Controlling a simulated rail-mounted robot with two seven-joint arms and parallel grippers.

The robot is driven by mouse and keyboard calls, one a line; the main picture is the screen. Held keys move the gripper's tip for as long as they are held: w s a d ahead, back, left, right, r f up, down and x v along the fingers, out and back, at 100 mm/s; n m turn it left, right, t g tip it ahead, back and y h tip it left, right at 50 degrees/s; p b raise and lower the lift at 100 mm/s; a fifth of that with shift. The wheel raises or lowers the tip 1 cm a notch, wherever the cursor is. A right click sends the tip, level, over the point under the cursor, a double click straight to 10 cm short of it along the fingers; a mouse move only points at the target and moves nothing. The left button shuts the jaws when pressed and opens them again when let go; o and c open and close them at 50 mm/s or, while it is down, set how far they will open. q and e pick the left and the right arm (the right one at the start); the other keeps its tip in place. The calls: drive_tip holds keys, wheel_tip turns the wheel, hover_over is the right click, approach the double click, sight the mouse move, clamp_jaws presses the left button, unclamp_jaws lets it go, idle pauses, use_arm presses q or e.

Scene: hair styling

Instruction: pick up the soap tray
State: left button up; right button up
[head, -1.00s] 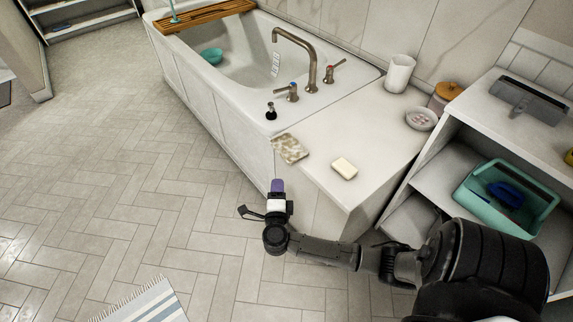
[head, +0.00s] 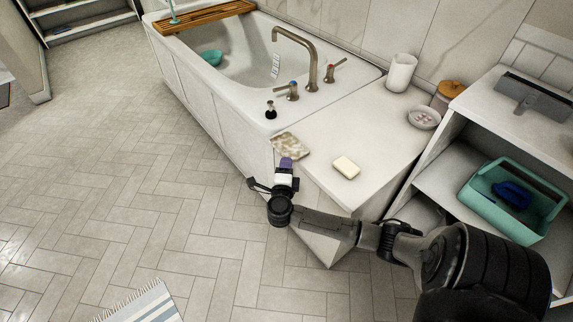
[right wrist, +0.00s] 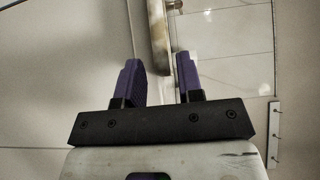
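The soap tray (head: 290,145), a flat rectangular piece with a mottled beige and white pattern, lies at the front edge of the white counter beside the bathtub. My right gripper (head: 286,163), with purple finger pads, is just in front of the tray's near edge in the head view. In the right wrist view the gripper (right wrist: 162,80) is open with nothing between its fingers. The tray's thin edge (right wrist: 159,38) shows just beyond the gap, roughly in line with it. A cream soap bar (head: 346,167) lies apart from the tray on the counter. My left gripper is out of view.
A round dish (head: 423,117), a white cup (head: 401,72) and a lidded jar (head: 447,95) stand at the back of the counter (head: 360,130). The bathtub (head: 215,95) adjoins it on the left. A shelf with a teal bin (head: 470,205) is at the right.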

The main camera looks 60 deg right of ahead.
drive_tip(key=shift+w+d, duration=0.25)
drive_tip(key=shift+d, duration=0.35)
clamp_jaws()
idle(0.4)
drive_tip(key=s+a+r+p, duration=0.2)
drive_tip(key=a+r+p, duration=0.1)
drive_tip(key=a+p, duration=0.3)
drive_tip(key=s+a+r+p, duration=0.3)
drive_tip(key=a+r+p, duration=0.1)
drive_tip(key=a+p, duration=0.2)
drive_tip(key=shift+s+a+r+p, duration=0.25)
drive_tip(key=shift+a+p, duration=0.15)
drive_tip(key=shift+a, duration=0.1)
idle(0.4)
